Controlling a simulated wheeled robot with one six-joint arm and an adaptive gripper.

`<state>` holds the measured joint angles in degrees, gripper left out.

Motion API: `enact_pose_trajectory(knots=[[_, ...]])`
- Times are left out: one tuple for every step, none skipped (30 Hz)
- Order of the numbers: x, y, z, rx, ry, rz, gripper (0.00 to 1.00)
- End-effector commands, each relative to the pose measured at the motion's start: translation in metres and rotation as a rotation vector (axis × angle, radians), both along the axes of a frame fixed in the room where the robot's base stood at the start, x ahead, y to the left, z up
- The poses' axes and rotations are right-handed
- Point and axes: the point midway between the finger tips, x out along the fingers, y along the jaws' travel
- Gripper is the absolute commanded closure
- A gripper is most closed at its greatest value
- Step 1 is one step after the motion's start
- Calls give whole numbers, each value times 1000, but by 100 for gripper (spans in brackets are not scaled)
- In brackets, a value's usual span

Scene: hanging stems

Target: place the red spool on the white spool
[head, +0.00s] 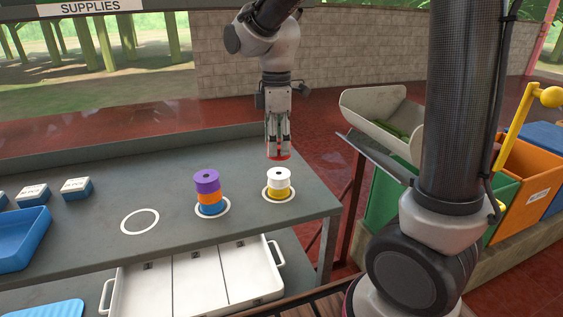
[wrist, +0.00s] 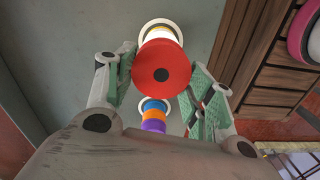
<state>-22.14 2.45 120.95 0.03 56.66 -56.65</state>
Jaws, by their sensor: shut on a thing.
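The red spool (wrist: 161,68) is between the fingers of my gripper (head: 278,150), which is shut on it. In the head view the red spool (head: 279,156) shows as a thin red edge at the fingertips, above the white spool (head: 279,174) with a visible gap. The white spool sits on a yellow spool (head: 280,190) inside a white ring on the table. In the wrist view the red spool hides most of the white spool (wrist: 158,24), whose rim shows behind it.
A stack of purple (head: 207,181), orange and blue spools stands to the left. An empty white ring (head: 140,221) lies further left on the grey table (head: 110,185). A blue tray (head: 22,240) and several small blue-and-white boxes (head: 76,189) are at the far left.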

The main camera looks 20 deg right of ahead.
Motion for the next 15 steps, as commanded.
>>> enact_pose_trajectory(knots=[[0, 0, -7, -1, 2, 0, 71], [0, 0, -10, -1, 1, 0, 71], [0, 0, -14, -1, 1, 0, 71], [0, 0, -17, -1, 1, 0, 71], [0, 0, -20, -1, 1, 0, 71], [0, 0, -26, -1, 2, 0, 71], [-1, 0, -31, -1, 2, 0, 71], [-1, 0, -36, -2, 2, 0, 71], [0, 0, -42, -2, 2, -1, 71], [0, 0, -45, -1, 1, -1, 71], [0, 0, -48, -1, 1, -1, 71], [0, 0, -51, 0, 0, -1, 71], [0, 0, -52, 0, -1, -1, 71], [0, 0, -53, 1, -1, -1, 71], [0, 0, -53, 1, -1, -1, 71]])
